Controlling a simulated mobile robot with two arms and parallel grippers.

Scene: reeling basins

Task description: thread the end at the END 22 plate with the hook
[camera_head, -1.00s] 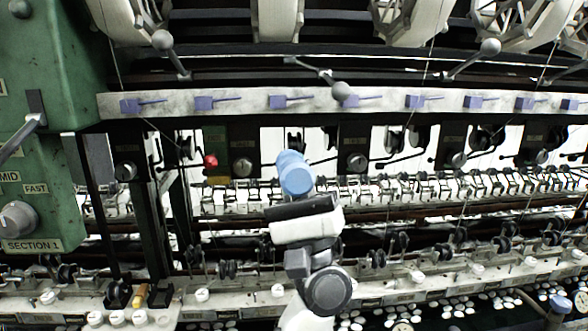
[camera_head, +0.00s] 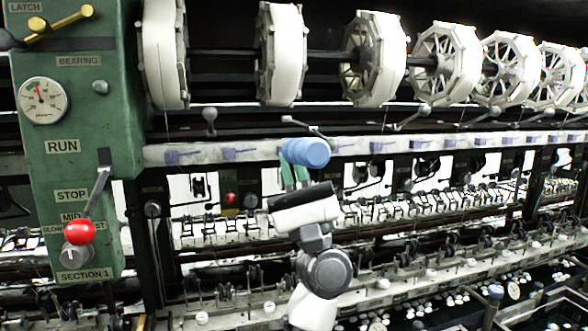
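My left arm rises from the bottom middle in front of the machine. At its top is a blue cylinder (camera_head: 305,152), with teal finger-like pieces (camera_head: 290,177) partly hidden behind the wrist; this is my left gripper, and its opening is not clear. A row of dark plates with round knobs runs behind it, one of them beside the wrist (camera_head: 335,172). Their lettering is too small to read, so I cannot tell which is END 22. I cannot make out the hook or a loose thread end. My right gripper is not in view.
A green control box (camera_head: 75,125) with a red-ball lever (camera_head: 80,232) stands at the left. White reels (camera_head: 372,58) line the top. A pale rail (camera_head: 210,152) with purple clips crosses behind my arm. Basins with white cocoons (camera_head: 440,305) lie at the lower right.

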